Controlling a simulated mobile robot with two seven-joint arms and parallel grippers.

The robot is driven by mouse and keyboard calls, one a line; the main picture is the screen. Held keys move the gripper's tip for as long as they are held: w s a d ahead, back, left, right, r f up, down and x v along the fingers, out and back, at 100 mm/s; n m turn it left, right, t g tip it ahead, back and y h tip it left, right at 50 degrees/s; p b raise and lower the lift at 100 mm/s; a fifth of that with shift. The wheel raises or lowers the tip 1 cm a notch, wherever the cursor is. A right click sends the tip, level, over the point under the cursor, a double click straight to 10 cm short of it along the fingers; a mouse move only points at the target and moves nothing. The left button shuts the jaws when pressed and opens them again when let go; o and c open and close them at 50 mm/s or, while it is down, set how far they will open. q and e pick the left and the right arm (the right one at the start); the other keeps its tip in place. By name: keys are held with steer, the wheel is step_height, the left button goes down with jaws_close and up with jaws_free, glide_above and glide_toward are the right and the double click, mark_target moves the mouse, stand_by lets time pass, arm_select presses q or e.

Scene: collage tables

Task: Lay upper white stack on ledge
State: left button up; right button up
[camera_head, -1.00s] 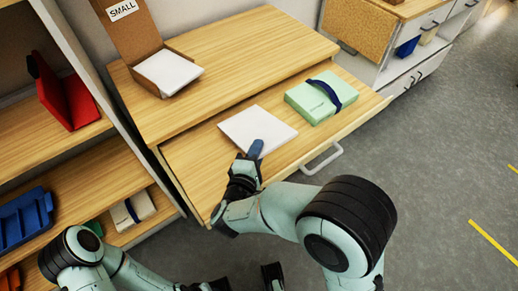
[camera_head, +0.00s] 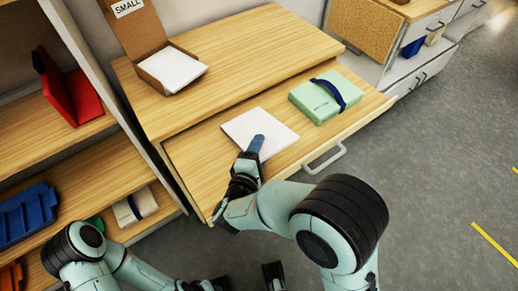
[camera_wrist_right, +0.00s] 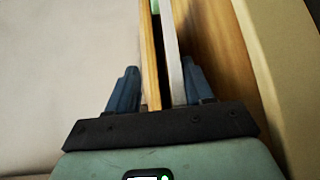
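One white stack (camera_head: 275,137) lies flat on the lower pulled-out wooden ledge (camera_head: 200,150). Another white stack (camera_head: 178,67) lies in an open cardboard box marked SMALL (camera_head: 140,44) on the upper top. My right gripper (camera_head: 254,147) has one blue finger over the near part of the lower stack. In the right wrist view, the spread fingers (camera_wrist_right: 160,85) straddle the wood edge (camera_wrist_right: 151,60) and the white slab (camera_wrist_right: 173,60); contact is unclear. My left gripper (camera_head: 243,282) is low at the bottom edge, its dark fingers apart and empty.
A green box with a dark blue band (camera_head: 325,97) sits on the ledge right of the stack. A drawer handle (camera_head: 325,160) sticks out in front. A shelf on the left holds a red holder (camera_head: 72,95) and a blue bin (camera_head: 27,215). Grey floor is open at right.

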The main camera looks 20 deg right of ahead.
steer(key=shift+o, duration=0.8)
arm_select(q)
steer(key=shift+r, duration=0.1)
arm_select(e)
steer(key=shift+s+d+r+p, duration=0.1)
steer(key=shift+s+r+p, duration=0.2)
steer(key=shift+p, duration=0.15)
arm_select(q)
steer(key=shift+g, duration=0.5)
steer(key=r+p, duration=0.1)
steer(key=p, duration=0.1)
steer(key=s+r+p, duration=0.1)
steer(key=r+p, duration=0.3)
steer(key=shift+s+r, duration=0.25)
steer(key=shift+s, duration=0.15)
arm_select(e)
steer(key=s+d+r, duration=0.2)
steer(key=s, duration=0.5)
steer(key=shift+s+d, duration=0.25)
steer(key=shift+d, duration=0.15)
arm_select(q)
steer(key=shift+f, duration=0.1)
